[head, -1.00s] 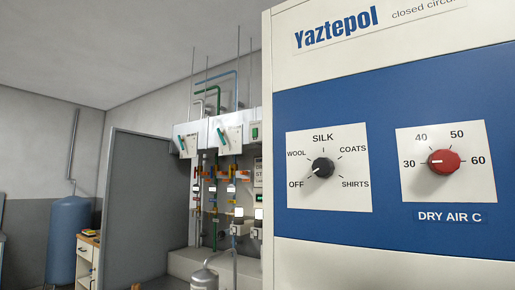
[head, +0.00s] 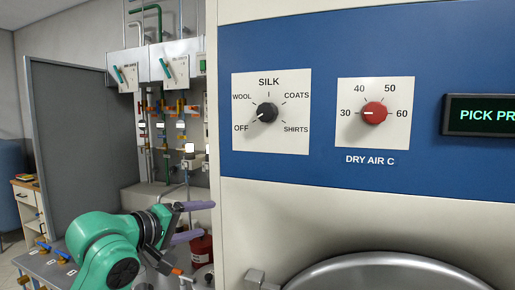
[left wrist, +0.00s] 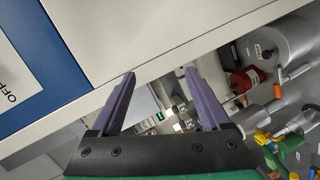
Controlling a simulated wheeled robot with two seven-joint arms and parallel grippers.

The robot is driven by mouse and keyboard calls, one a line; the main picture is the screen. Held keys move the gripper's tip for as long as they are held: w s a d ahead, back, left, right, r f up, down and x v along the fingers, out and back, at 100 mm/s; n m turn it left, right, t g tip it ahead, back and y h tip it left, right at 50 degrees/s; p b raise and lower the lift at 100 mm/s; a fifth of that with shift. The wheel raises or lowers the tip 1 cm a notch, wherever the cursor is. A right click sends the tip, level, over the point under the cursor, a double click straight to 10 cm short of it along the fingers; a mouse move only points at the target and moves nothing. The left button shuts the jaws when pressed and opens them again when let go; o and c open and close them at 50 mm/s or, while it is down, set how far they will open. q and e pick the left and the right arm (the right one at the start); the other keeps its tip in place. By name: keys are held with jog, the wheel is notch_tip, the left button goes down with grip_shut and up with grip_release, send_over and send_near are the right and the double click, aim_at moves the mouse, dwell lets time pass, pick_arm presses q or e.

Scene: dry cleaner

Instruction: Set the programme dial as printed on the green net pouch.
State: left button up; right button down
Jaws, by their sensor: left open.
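The black programme dial (head: 267,112) sits on a white plate (head: 298,140) on the machine's blue panel, with its white mark toward OFF. Around it stand OFF, WOOL, SILK, COATS and SHIRTS. My left gripper (head: 190,221) is open and empty, below and left of the dial, beside the machine's left edge. In the left wrist view the gripper (left wrist: 160,85) has its two purple fingers apart with nothing between them. A corner of the dial plate with OFF (left wrist: 12,92) shows there. The green net pouch is not in view. My right gripper is not in view.
A red dial (head: 374,113) marked DRY AIR C points to 30. A display (head: 480,115) reads "PICK PR", cut off by the frame. A round metal door (head: 390,272) bulges below. Pipes, a grey door panel (head: 85,150) and a red container (head: 201,246) stand left.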

pick_arm(q)
jog(key=s+d+r+h, duration=0.1)
jog(key=s+r, duration=0.2)
jog(key=r, duration=0.3)
jog(key=s+d+r+n+t+h+p, duration=0.1)
jog(key=s+r, duration=0.1)
jog(key=r, duration=0.4)
jog(key=s+d+r+h, duration=0.1)
jog(key=s+r, duration=0.2)
jog(key=r, duration=0.4)
jog(key=h, duration=0.1)
send_near(263, 113)
jog(key=p+x, duration=0.7)
jog(key=x, duration=0.1)
jog(key=shift+s+r, duration=0.15)
jog(key=shift+r, duration=0.15)
jog(key=shift+w+d+f+p, duration=0.2)
jog(key=shift+w+d+p, duration=0.1)
jog(key=shift+w, duration=0.05)
jog(key=shift+w+a+f+n, duration=0.1)
jog(key=shift+n, duration=0.2)
grip_shut()
